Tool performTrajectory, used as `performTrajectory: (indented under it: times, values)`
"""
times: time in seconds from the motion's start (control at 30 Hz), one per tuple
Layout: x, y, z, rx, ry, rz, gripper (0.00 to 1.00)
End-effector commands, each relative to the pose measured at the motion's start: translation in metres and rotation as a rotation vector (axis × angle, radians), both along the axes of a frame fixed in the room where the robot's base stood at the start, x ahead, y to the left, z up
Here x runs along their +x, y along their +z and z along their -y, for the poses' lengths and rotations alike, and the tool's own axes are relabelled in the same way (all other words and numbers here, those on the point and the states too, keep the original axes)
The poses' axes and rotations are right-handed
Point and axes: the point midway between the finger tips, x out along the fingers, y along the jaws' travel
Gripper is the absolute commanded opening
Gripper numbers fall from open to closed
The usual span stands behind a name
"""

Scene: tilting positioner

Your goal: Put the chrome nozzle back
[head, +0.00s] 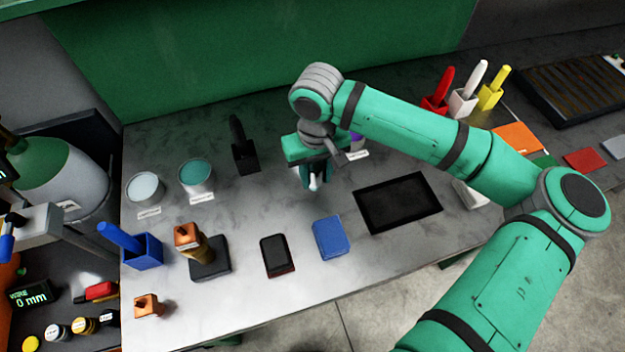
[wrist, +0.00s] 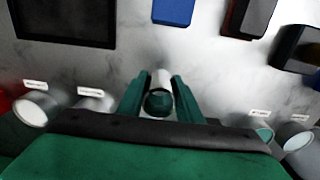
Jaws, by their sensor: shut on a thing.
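My gripper (head: 312,178) is above the middle of the grey metal table, pointing down. It is shut on a small shiny pale piece, which I take to be the chrome nozzle (head: 315,186). In the wrist view the nozzle (wrist: 161,80) sits between the two green fingers of my gripper (wrist: 160,88), with a dark green rounded end towards the camera. Its lower tip shows below the fingers in the head view. I cannot tell the gap between tip and table.
A blue block (head: 330,238), a black device (head: 277,256) and a black tray (head: 398,202) lie nearer the front. Labelled cups (head: 146,190) and a black holder (head: 243,155) stand left. Table below my gripper is clear.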

Motion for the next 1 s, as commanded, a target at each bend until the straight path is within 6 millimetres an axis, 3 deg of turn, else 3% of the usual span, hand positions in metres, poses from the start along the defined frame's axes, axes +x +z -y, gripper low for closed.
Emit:
performTrajectory:
  times: [0.27, 0.5, 0.9, 0.93, 1.0]
  values:
    - [0.01, -0.015, -0.009, 0.0, 0.003, 0.0, 0.06]
    - [0.011, -0.045, -0.008, 0.0, -0.001, 0.0, 0.06]
    - [0.011, -0.05, -0.007, 0.001, -0.003, 0.001, 0.06]
    - [0.011, -0.05, -0.007, 0.001, -0.003, 0.001, 0.37]
    - [0.012, -0.05, -0.007, 0.0, -0.002, 0.001, 0.51]
